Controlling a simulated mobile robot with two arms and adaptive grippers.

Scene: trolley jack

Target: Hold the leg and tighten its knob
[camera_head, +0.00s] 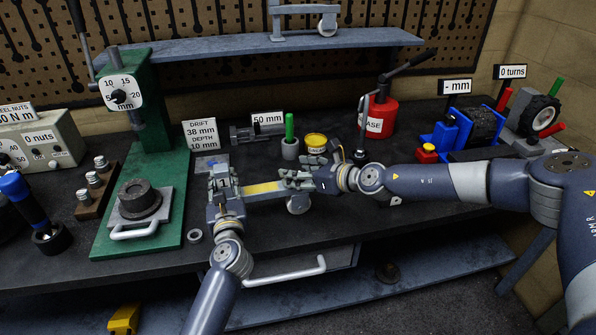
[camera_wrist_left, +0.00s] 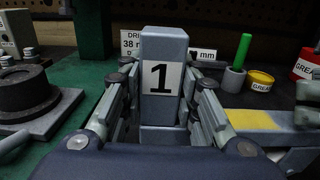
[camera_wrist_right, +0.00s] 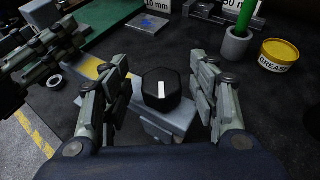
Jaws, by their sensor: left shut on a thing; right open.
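A grey leg (camera_wrist_left: 165,50) with a white label "1" stands upright between the fingers of my left gripper (camera_head: 222,188), which is shut on it. A grey bar with a yellow patch (camera_head: 264,188) runs right from there towards my right gripper (camera_head: 305,180). In the right wrist view, a black faceted knob (camera_wrist_right: 161,88) with a white stripe sits on a grey block. My open right gripper (camera_wrist_right: 160,100) has one finger on each side of the knob, with gaps visible. In the head view the knob is hidden by the gripper.
A caster wheel (camera_head: 298,205) shows below the bar. A grey cup with a green rod (camera_head: 289,147) and a yellow grease tin (camera_head: 316,142) stand just behind. A green press (camera_head: 150,160) stands left, and a red grease can (camera_head: 379,116) back right. A metal ring (camera_head: 194,236) lies near the front.

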